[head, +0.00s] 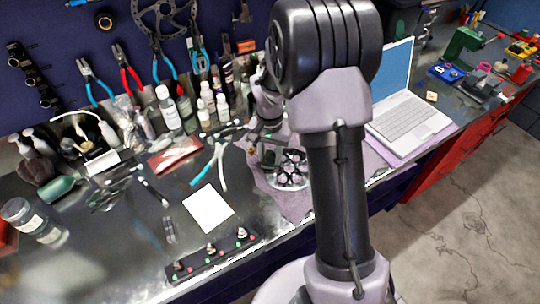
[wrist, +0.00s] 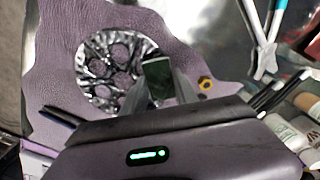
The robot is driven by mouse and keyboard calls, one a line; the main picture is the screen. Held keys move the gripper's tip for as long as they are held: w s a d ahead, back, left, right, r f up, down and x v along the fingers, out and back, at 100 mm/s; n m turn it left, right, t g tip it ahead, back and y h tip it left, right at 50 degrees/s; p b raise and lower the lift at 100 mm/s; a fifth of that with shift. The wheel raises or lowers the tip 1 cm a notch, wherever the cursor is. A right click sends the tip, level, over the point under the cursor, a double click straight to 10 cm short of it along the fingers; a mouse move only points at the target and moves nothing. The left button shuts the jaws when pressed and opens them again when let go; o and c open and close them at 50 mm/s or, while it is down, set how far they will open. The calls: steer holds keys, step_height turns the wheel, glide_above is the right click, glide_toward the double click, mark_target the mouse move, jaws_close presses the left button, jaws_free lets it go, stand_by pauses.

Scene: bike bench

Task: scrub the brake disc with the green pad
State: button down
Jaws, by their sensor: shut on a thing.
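The brake disc (head: 291,172) is a shiny metal disc with cut-outs. It lies flat on a purple-grey cloth (head: 262,180) on the bench; in the wrist view the disc (wrist: 98,68) is left of the fingers. My gripper (wrist: 160,84) is shut on the green pad (wrist: 156,70), a small dark green block between the fingertips. The pad overlaps the disc's right edge in the wrist view; I cannot tell whether they touch. In the head view my gripper (head: 266,140) is over the left part of the disc, and my arm hides some of the area.
Blue-handled pliers (head: 212,166) and a white card (head: 208,209) lie left of the cloth. White bottles (head: 207,106) stand behind. A laptop (head: 408,114) sits to the right. A black strip with knobs (head: 211,257) lies along the front edge. A small yellow ring (wrist: 206,84) lies near the pad.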

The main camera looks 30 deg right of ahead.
step_height(320, 180, up, 4)
steer(key=shift+s+a+f+p, duration=0.1)
steer(key=shift+f+p, duration=0.05)
steer(key=shift+p, duration=0.9)
step_height(320, 180, up, 2)
steer(key=shift+p, duration=0.85)
steer(key=shift+r+p, duration=0.9)
steer(key=shift+r, duration=0.35)
